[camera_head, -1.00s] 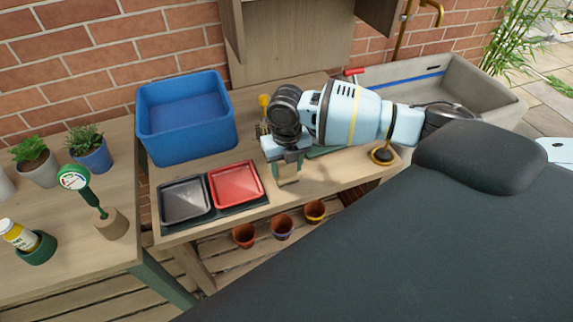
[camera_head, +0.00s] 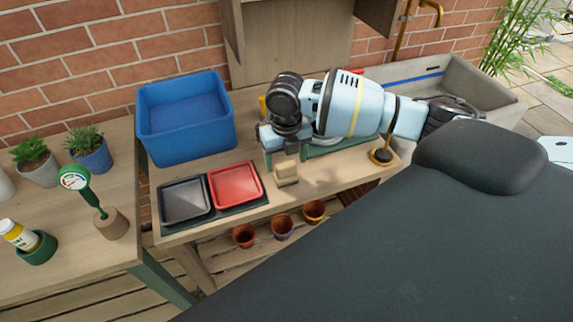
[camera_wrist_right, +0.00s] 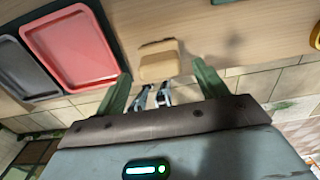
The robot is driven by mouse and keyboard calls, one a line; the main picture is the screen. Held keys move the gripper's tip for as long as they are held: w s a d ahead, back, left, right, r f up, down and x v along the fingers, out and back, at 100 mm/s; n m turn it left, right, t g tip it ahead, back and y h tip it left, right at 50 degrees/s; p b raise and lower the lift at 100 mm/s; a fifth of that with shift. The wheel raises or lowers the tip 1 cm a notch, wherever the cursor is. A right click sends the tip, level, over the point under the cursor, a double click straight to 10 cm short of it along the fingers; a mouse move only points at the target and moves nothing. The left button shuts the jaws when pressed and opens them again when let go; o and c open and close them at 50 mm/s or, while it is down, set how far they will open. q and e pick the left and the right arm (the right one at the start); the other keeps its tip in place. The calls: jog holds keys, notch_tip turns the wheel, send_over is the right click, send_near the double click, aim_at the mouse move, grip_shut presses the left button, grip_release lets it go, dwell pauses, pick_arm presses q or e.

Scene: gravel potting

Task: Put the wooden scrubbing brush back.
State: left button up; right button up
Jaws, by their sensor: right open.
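A small tan wooden block (camera_head: 286,173), which looks like the scrubbing brush, rests on the bench right of the red tray. Its bristles cannot be made out. It also shows in the right wrist view (camera_wrist_right: 159,62). My right gripper (camera_head: 285,155) is open and empty, just behind the block in the head view. In the right wrist view its two green fingers (camera_wrist_right: 161,70) are spread, with the block seen between and beyond their tips. The block appears clear of both fingers. My left gripper is not in view.
A red tray (camera_head: 236,183) and a dark grey tray (camera_head: 185,200) lie left of the block. A blue bin (camera_head: 187,137) stands behind them. A brass-coloured stand (camera_head: 381,157) is to the right. Several small pots (camera_head: 282,228) sit below the bench front.

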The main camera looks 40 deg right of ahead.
aim_at(286, 164)
notch_tip(286, 164, up, 9)
dwell(0.3)
jog(key=shift+f, duration=0.1)
dwell(0.4)
jog(key=s+a+f+m+y, duration=0.3)
jog(key=s+a+f+m, duration=1)
jog(key=s+a+f, duration=0.3)
jog(key=s+d+f+m+h, duration=0.1)
jog(key=s+d+f+m, duration=0.1)
jog(key=s+d+m, duration=0.55)
jog(key=s+d+f+m+h, duration=0.2)
jog(key=s+m, duration=0.9)
jog(key=s, duration=0.2)
jog(key=w+a+f+t+y, duration=0.2)
jog(key=w+a+f+t, duration=0.1)
jog(key=w+f+t, duration=0.3)
jog(key=shift+w+f+t+p, duration=0.35)
jog(key=shift+f+t+p, duration=0.1)
jog(key=shift+f+t, duration=0.85)
jog(key=shift+r, duration=0.1)
